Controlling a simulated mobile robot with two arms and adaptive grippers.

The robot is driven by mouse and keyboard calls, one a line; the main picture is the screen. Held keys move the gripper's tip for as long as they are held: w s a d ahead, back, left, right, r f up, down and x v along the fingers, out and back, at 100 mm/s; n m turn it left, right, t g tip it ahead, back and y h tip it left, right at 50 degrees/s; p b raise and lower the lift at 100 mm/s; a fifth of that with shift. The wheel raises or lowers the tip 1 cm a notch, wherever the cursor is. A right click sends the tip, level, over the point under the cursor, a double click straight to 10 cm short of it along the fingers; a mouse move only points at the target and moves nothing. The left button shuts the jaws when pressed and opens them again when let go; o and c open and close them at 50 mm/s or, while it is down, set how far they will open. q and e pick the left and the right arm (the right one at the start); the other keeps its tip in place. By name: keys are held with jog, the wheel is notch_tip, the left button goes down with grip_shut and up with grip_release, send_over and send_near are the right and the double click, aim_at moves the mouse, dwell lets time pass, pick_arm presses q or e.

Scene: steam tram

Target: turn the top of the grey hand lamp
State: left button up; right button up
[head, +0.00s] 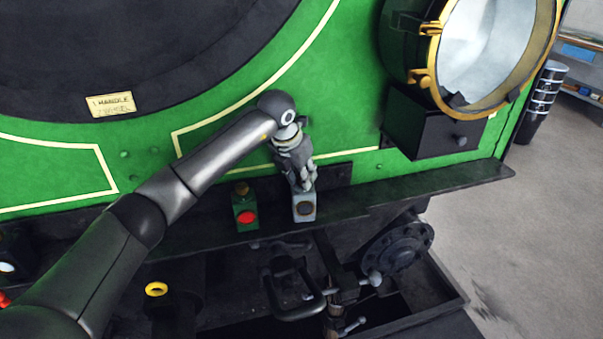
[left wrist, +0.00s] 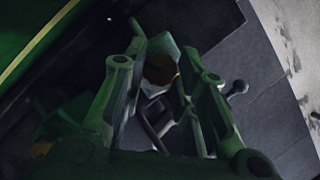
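The grey hand lamp (head: 304,208) stands upright on the dark ledge below the green front, its dull round lens facing me. My left gripper (head: 302,184) points down from above, right at the lamp's top, and hides that top in the head view. In the left wrist view, the lamp's brown top (left wrist: 160,68) shows between the two fingers of the left gripper (left wrist: 163,62). The fingers are spread on either side of it; I cannot tell whether they touch it. My right gripper is in neither view.
A green lamp with a red lens (head: 246,215) stands just left of the grey one. A large brass-rimmed headlamp (head: 424,80) juts out at the upper right. A dark coupling hook (head: 297,305) hangs below the ledge.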

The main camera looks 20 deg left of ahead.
pick_arm(q)
jog(key=c, duration=0.3)
jog(key=shift+m, duration=0.3)
jog(key=shift+w+a+m+h+b, duration=0.15)
jog(key=shift+m+h+b, duration=0.35)
jog(key=shift+m, duration=0.4)
jog(key=m, duration=0.2)
jog(key=shift+m+g+h, duration=0.4)
jog(key=shift+m+h+b, duration=0.3)
jog(key=shift+m, duration=0.6)
jog(key=shift+g, duration=0.3)
jog(key=o, duration=1)
